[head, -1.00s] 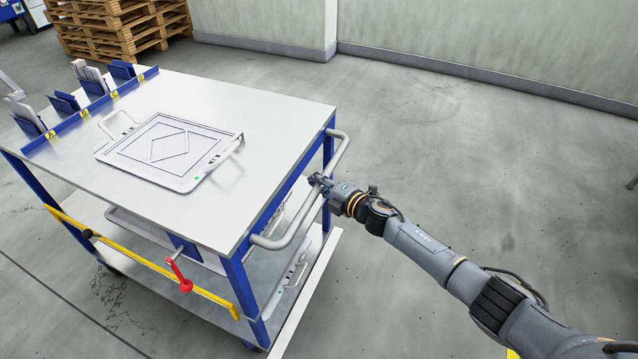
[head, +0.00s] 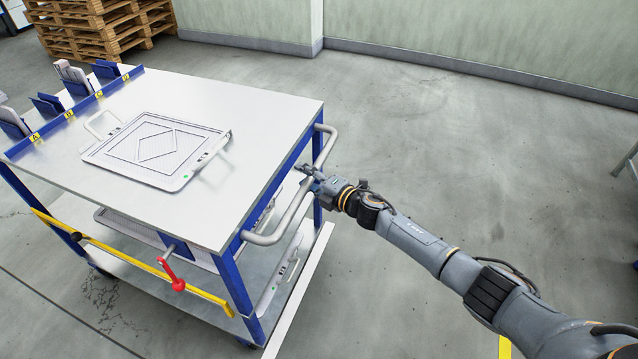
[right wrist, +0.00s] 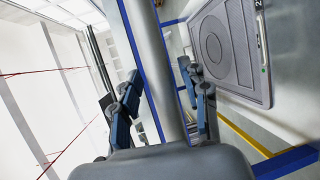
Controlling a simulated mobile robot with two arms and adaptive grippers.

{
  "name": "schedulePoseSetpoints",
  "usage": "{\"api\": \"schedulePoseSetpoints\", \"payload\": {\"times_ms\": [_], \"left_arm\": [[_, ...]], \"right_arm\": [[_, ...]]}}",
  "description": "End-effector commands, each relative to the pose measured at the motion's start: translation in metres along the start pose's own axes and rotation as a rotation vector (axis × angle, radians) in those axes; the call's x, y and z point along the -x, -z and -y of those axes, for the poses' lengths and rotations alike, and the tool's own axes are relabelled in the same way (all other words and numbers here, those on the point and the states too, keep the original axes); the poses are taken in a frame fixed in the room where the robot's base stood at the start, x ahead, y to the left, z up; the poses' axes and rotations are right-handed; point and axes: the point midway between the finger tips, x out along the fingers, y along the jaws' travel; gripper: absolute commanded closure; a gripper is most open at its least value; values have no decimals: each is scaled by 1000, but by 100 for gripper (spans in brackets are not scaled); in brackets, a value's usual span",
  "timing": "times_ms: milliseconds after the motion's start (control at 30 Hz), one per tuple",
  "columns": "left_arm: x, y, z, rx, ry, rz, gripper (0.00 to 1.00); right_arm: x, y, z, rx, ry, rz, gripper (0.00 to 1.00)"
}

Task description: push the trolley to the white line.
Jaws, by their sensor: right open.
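The trolley (head: 262,118) has blue posts, a white top, a lower shelf and a grey tubular push handle (head: 326,148) on its right side. My right gripper (head: 309,176) is at the handle with its fingers open. In the right wrist view, the handle bar (right wrist: 155,70) runs between the open fingers of my right gripper (right wrist: 162,95); contact is unclear. A white strip (head: 300,290) runs along the handle side, low down; I cannot tell whether it is the floor line or a shelf edge. My left gripper is not in view.
A framed tray (head: 157,150) lies on the trolley top, and a blue rack (head: 75,112) lines its far-left edge. A red knob (head: 178,284) and yellow bar (head: 125,262) are on the near side. Wooden pallets (head: 97,28) stand behind.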

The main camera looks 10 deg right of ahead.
Motion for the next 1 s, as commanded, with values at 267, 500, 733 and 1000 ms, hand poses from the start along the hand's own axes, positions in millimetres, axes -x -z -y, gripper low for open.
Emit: {"api": "schedulePoseSetpoints", "payload": {"times_ms": [267,500,733,1000], "left_arm": [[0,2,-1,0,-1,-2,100],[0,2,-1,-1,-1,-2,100],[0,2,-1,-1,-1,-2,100],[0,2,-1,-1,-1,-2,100]], "right_arm": [[44,-1,2,1,2,0,55],[89,1,1,2,3,-3,55],[112,1,0,0,1,-3,55],[114,1,-1,0,-1,-3,55]]}}
